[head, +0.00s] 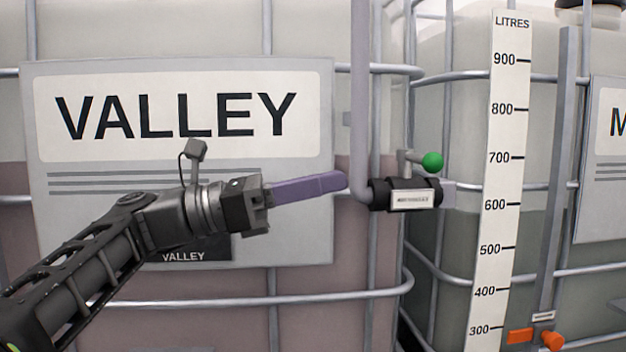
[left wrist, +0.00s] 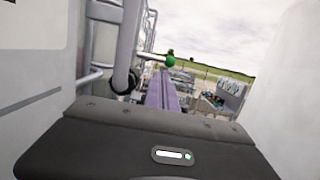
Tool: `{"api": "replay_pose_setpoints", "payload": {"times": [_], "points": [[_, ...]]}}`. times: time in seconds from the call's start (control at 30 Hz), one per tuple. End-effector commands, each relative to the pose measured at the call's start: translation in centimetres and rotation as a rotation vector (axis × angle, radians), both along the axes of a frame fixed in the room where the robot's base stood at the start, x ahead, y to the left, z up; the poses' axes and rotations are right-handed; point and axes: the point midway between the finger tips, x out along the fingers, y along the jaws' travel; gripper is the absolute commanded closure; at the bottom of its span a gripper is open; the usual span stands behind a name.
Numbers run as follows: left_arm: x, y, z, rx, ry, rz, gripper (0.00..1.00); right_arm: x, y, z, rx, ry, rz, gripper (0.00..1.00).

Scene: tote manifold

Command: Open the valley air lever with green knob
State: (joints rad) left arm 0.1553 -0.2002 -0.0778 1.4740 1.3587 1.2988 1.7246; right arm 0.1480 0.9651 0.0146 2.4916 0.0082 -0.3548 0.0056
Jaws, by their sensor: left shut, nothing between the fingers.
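The lever's green knob (head: 432,162) sits at the end of a short grey arm on top of a black valve (head: 412,194) with a small white label, on a grey vertical pipe. My left gripper (head: 345,181) has long purple fingers, shut and empty. In the head view its tips appear just left of the pipe and valve, a little lower than the knob. In the left wrist view the green knob (left wrist: 171,61) shows just beyond the purple fingers (left wrist: 161,90), slightly above and right of them. I cannot tell whether the fingers touch anything. My right gripper is not in view.
The grey pipe (head: 360,100) runs down to the valve. Behind it stands a caged tank with a VALLEY sign (head: 180,110). A litre scale (head: 497,180) stands to the right, with an orange handle (head: 552,341) low down. Grey cage bars surround the tanks.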

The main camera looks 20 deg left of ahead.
Motion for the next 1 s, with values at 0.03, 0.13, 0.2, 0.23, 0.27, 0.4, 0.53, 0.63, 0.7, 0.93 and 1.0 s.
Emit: {"api": "replay_pose_setpoints", "payload": {"times": [0.03, 0.13, 0.2, 0.23, 0.27, 0.4, 0.53, 0.63, 0.7, 0.93, 1.0], "points": [[0.5, -0.9, 0.5, 0.001, 0.001, -0.003, 1.00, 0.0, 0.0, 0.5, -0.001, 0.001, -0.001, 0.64], [1.6, -2.6, 0.9, 0.000, 0.002, -0.005, 1.00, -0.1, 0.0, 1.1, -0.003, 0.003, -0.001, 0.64], [2.3, -3.8, 1.2, 0.000, 0.002, -0.003, 1.00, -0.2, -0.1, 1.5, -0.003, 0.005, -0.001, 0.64], [2.7, -4.3, 1.3, 0.000, 0.002, -0.003, 1.00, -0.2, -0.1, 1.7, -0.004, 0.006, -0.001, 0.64], [3.0, -4.8, 1.4, 0.000, 0.003, -0.004, 1.00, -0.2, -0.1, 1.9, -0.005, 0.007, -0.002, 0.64], [4.2, -6.8, 1.9, -0.001, 0.001, -0.003, 1.00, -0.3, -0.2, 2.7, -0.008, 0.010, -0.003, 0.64], [5.0, -8.0, 2.1, -0.001, 0.001, -0.001, 1.00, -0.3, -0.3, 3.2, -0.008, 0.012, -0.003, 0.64], [5.3, -8.4, 2.1, 0.000, 0.000, 0.000, 1.00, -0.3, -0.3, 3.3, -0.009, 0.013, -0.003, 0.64], [5.4, -8.5, 2.1, 0.000, 0.000, 0.000, 1.00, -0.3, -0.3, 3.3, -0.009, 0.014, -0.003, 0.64], [5.4, -8.5, 2.0, 0.000, 0.000, 0.000, 1.00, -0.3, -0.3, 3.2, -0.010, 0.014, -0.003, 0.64], [5.4, -8.5, 2.0, 0.000, 0.000, 0.001, 1.00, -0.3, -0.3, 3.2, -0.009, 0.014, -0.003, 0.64]]}}
